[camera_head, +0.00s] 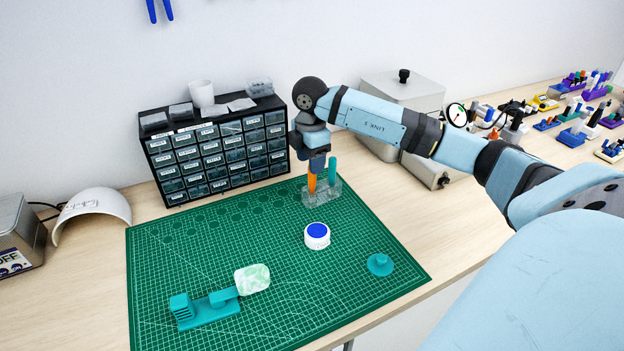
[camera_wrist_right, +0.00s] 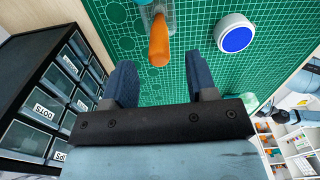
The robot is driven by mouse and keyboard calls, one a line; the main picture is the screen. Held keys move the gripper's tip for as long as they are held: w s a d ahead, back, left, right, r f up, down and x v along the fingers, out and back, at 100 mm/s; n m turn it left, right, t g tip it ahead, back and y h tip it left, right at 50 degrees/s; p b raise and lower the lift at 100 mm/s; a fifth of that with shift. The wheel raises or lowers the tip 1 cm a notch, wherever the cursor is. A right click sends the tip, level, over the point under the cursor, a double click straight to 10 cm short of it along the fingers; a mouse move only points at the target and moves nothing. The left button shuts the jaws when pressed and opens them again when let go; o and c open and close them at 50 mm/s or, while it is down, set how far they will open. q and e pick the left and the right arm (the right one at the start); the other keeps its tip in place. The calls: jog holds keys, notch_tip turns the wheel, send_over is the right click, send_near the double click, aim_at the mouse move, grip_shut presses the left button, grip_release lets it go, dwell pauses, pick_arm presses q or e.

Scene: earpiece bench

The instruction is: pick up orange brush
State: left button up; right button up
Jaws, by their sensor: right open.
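The orange brush (camera_head: 312,182) stands upright in a clear holder (camera_head: 322,196) on the green mat, beside a teal-handled tool (camera_head: 332,170) in the same holder. In the right wrist view the brush (camera_wrist_right: 159,42) shows just beyond the gap between the fingers. My right gripper (camera_head: 316,163) is at the top of the brush in the head view. In the right wrist view it (camera_wrist_right: 162,82) is open, with its two blue fingers apart and nothing seen between them. Whether the fingers touch the brush cannot be told. My left gripper is not in view.
A drawer cabinet (camera_head: 218,152) stands close left of my right gripper. A white jar with a blue lid (camera_head: 317,236), a teal knob-like part (camera_head: 380,264) and a teal stand (camera_head: 205,308) sit on the mat (camera_head: 200,250). A grey box (camera_head: 405,92) stands behind my right arm.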

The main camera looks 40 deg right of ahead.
aim_at(312, 188)
jog(key=f, duration=0.4)
jog(key=shift+d+f, duration=0.2)
jog(key=shift+f, duration=0.15)
grip_shut()
jog(key=shift+r, duration=0.15)
